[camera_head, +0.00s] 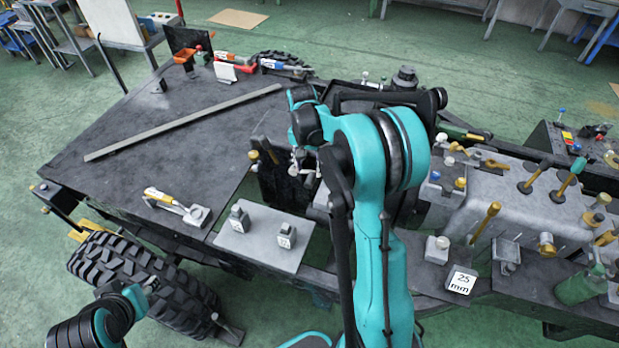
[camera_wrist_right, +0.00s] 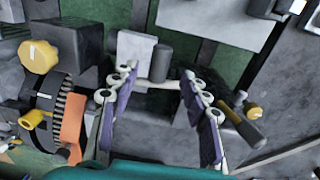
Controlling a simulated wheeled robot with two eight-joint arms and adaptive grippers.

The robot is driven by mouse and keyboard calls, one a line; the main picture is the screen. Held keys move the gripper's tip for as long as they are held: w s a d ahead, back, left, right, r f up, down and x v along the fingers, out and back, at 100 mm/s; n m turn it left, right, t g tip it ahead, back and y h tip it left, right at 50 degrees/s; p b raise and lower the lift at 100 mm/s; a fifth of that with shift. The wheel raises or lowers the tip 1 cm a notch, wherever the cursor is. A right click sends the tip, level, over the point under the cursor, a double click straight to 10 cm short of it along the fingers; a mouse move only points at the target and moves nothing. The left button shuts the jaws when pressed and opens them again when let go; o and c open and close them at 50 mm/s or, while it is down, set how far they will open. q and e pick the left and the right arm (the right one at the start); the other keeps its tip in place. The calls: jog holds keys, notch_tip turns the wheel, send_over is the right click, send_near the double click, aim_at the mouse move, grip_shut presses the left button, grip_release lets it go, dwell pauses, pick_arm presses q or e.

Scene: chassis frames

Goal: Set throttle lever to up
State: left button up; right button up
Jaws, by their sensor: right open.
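My right gripper (camera_head: 304,165) points down over the middle of the chassis in the head view. In the right wrist view its two purple-padded fingers (camera_wrist_right: 160,72) are spread apart, with nothing held between them. A grey block and a dark cylinder (camera_wrist_right: 163,62) show just beyond the fingertips. A dark lever with a yellow band (camera_wrist_right: 241,124) lies tilted right of the fingers, apart from them. I cannot tell for sure which part is the throttle lever. My left arm shows at the lower left over a tyre; its gripper (camera_head: 145,287) is too small to read.
A yellow knob (camera_wrist_right: 39,57) and an orange part (camera_wrist_right: 72,137) stand left of the fingers. A light plate (camera_head: 262,238) with two small grey blocks lies nearby. Several brass-coloured levers (camera_head: 484,222) rise from the grey housing (camera_head: 512,205) at right. A long bar (camera_head: 185,122) lies on the dark deck.

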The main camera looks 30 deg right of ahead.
aim_at(310, 178)
notch_tip(310, 178, down, 6)
jog(key=shift+s+d+r+b, duration=0.1)
jog(key=shift+d+r+b, duration=0.1)
jog(key=shift+b, duration=0.35)
grip_shut()
